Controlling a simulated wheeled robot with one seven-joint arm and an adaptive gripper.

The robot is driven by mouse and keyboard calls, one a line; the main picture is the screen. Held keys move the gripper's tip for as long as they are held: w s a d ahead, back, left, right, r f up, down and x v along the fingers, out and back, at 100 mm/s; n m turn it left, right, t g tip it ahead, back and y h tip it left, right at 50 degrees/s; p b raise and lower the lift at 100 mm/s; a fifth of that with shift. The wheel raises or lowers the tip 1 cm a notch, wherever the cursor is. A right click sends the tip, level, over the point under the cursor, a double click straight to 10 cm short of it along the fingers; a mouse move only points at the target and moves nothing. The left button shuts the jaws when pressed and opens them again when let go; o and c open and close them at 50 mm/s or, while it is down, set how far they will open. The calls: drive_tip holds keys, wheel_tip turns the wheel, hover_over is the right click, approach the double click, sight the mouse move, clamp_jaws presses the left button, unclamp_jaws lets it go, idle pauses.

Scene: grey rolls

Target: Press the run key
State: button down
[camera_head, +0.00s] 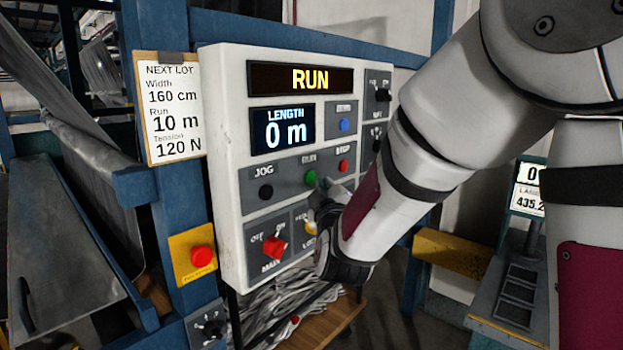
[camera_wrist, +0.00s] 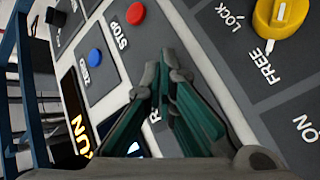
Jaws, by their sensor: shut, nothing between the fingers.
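The green run key (camera_head: 310,177) sits on the white control panel (camera_head: 226,150), between the black jog key and the red stop key, under a partly legible RUN label. My gripper (camera_head: 323,187) is shut and empty, with its tips at the panel close to the lower right of the run key. I cannot tell whether they touch it. In the wrist view my gripper (camera_wrist: 164,70) shows its green-padded fingers over the panel; the run key is hidden behind them, with only part of its label showing. The top display (camera_head: 301,78) reads RUN; the length display (camera_head: 283,128) reads 0 m.
Close by are the red stop key (camera_head: 343,166), blue zero key (camera_head: 344,124), black jog key (camera_head: 266,192), yellow lock knob (camera_head: 311,228) and red main switch (camera_head: 274,247). A red emergency button (camera_head: 202,257) and a lot sheet (camera_head: 173,110) are at the left.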

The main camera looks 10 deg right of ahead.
drive_tip(key=s+d, duration=0.1)
drive_tip(key=s, duration=0.1)
drive_tip(key=s+d, duration=0.2)
drive_tip(key=shift+p, duration=0.35)
idle(0.7)
